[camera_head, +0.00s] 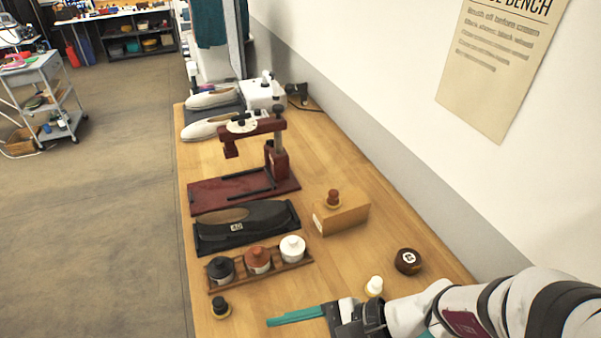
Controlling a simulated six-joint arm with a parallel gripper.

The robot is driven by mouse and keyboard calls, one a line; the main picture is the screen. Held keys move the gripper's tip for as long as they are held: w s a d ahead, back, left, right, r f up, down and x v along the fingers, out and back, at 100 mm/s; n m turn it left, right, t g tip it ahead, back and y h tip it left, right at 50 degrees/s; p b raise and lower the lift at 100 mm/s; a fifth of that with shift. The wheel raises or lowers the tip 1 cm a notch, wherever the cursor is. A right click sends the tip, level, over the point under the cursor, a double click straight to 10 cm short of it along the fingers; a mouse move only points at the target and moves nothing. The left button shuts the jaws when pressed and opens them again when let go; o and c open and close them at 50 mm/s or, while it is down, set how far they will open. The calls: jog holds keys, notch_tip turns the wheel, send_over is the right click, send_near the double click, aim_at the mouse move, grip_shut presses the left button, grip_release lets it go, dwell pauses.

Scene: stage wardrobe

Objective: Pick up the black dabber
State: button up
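The black dabber (221,307), a small black knob on a darker round base, appears to stand loose on the wooden bench near its front left edge. My gripper (272,321) reaches in from the lower right, its teal fingers pointing left. The fingertips are to the right of the dabber and a little lower in the picture, apart from it. I see the fingers as one teal bar, so I cannot tell whether they are open or shut. Nothing shows at their tips.
A wooden rack (297,267) behind the dabber holds black, brown and white pots. A black shoe (240,225) lies farther back.

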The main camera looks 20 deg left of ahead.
jog(key=w+a+f+m+t+y, duration=0.1)
jog(key=w+a+f+m+y, duration=0.1)
jog(key=w+a+f+m, duration=0.15)
jog(key=m+t, duration=0.3)
jog(key=m, duration=0.2)
send_near(223, 305)
jog(key=shift+y, duration=0.3)
jog(key=x, duration=1.1)
jog(key=shift+a+f, duration=0.15)
jog(key=shift+f, duration=0.2)
grip_shut()
